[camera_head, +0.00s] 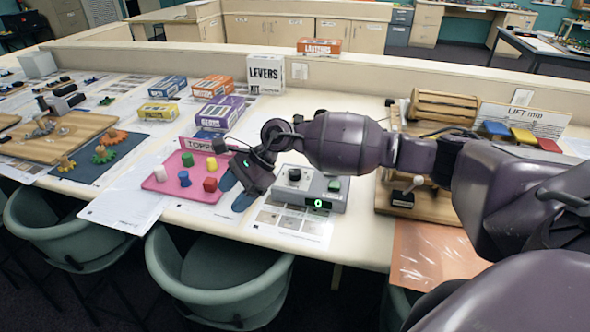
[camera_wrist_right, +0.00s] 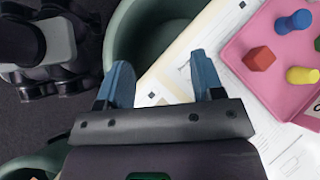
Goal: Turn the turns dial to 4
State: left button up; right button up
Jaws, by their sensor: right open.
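The grey control box (camera_head: 312,192) sits on the table just right of my right gripper. It has a black knob (camera_head: 294,175), a green button (camera_head: 334,184) and a display (camera_head: 318,204) reading a green 0. I cannot read the knob's markings. My right gripper (camera_head: 236,191) has blue fingertips and hangs between the pink tray and the box, left of the knob and apart from it. In the right wrist view my gripper (camera_wrist_right: 162,82) is open and empty, and the box is out of that view. My left gripper is not in view.
A pink tray (camera_head: 158,183) with several coloured pegs and blocks lies left of the gripper; it also shows in the wrist view (camera_wrist_right: 262,85). A wooden crank rig (camera_head: 385,196) stands right of the box. Kit boxes (camera_head: 266,74) stand behind. Green chairs (camera_head: 220,285) line the front edge.

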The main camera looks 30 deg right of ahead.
jog(key=w+d+r+n+h, duration=0.25)
jog(key=d+h, duration=0.25)
jog(key=d, duration=0.4)
jog(key=g+h, duration=0.1)
jog(key=h, duration=0.3)
send_near(295, 171)
notch_tip(295, 171, down, 8)
jog(key=shift+a+f, duration=0.1)
jog(key=shift+f, duration=0.6)
jog(key=c, duration=0.9)
